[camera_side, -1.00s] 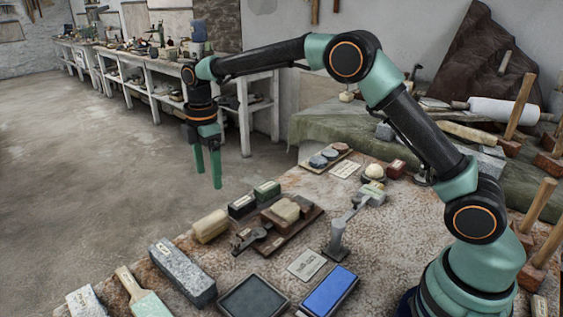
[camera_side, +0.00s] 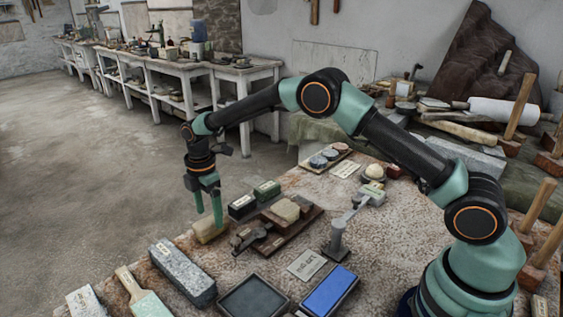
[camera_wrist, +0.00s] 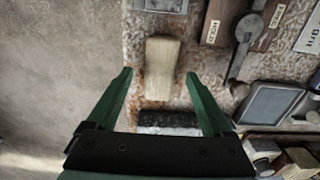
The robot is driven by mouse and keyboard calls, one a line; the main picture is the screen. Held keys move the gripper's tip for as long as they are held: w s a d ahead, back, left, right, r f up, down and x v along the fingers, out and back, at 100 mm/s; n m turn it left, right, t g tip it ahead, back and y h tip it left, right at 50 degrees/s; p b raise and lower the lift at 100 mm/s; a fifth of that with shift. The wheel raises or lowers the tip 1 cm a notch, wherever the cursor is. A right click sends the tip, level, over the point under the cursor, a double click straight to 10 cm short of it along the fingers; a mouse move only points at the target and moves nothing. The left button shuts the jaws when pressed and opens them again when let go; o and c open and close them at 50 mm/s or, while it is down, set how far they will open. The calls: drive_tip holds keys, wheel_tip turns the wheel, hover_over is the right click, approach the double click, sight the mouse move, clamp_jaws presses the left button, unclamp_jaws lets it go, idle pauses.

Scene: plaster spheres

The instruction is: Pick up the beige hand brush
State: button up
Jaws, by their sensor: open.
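The beige hand brush (camera_side: 206,236) is a rounded, pale block lying near the left edge of the stone-topped table. In the wrist view the beige hand brush (camera_wrist: 161,68) lies lengthwise between and beyond my fingertips, with a gap on each side. My gripper (camera_side: 208,219) is open and empty, pointing down, with its green fingertips overlapping the brush in the side view. It also shows in the wrist view (camera_wrist: 158,77). The fingers hide part of the brush in the side view, and I cannot tell whether they touch it.
A grey stone block (camera_side: 182,273) lies in front of the brush. Dark boxes (camera_side: 243,206) and a dark wooden board (camera_side: 292,235) with tools are close on its right. A metal stand (camera_side: 338,238) rises farther right. Open floor (camera_side: 90,190) is to the left.

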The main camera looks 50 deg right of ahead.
sight(210, 219)
drive_tip(key=shift+f, duration=1.55)
drive_tip(key=shift+c, duration=0.3)
clamp_jaws()
drive_tip(key=shift+r, duration=0.1)
wheel_tip(210, 219, up, 20)
